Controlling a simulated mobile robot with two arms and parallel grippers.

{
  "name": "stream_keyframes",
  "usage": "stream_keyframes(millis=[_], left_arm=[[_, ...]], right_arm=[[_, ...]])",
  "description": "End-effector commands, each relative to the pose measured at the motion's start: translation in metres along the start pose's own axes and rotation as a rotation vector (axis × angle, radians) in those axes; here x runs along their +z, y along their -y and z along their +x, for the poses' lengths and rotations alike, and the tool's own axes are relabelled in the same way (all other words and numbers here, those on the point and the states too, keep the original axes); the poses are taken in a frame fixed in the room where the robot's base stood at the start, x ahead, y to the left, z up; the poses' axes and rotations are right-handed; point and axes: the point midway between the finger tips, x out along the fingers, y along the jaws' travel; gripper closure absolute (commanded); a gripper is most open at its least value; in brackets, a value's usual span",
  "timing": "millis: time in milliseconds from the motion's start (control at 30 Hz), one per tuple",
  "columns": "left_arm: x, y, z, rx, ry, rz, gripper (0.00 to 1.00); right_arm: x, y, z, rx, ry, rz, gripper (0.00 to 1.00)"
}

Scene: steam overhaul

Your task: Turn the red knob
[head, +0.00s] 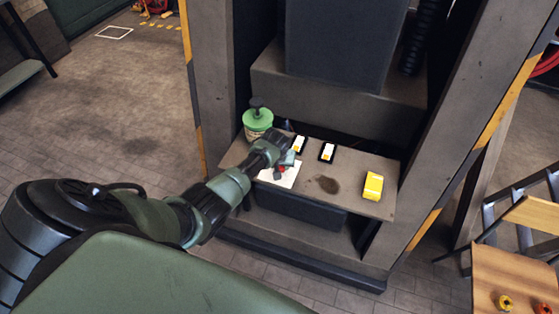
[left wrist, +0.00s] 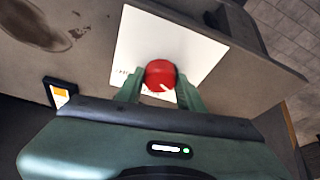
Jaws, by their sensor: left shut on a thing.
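The red knob (left wrist: 160,75) sits on a white plate (left wrist: 190,45) and carries a pale pointer mark. In the head view the knob (head: 281,169) is a small red spot, mostly covered by my left gripper. My left gripper (head: 285,165) reaches down to the shelf from the left. In the left wrist view its two green fingers (left wrist: 160,92) stand on either side of the knob, shut on it. My right gripper is not in view.
Frame posts stand at both sides. A wooden chair or bench (head: 510,275) is at lower right.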

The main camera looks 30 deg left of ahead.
Motion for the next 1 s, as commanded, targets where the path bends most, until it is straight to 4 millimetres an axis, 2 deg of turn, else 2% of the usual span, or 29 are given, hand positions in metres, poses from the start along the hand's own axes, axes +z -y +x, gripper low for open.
stream_keyframes(millis=[367,400,433,467,800,1000], left_arm=[[-0.001,0.000,0.000,0.000,-0.002,-0.007,1.00],[-0.001,0.000,0.000,0.000,-0.002,-0.007,0.52],[-0.001,0.000,0.000,0.000,-0.002,-0.007,0.43],[-0.001,0.000,0.000,0.000,-0.001,-0.007,0.41],[0.000,0.000,-0.002,0.000,-0.001,-0.005,0.41],[-0.001,0.000,-0.021,0.000,-0.002,-0.005,0.41]], right_arm=[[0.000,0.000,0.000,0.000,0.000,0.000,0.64],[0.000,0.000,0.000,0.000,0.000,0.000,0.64],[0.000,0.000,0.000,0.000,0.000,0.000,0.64],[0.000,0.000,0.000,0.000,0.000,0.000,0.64],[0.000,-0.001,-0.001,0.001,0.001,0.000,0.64],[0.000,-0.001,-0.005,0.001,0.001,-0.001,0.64]])
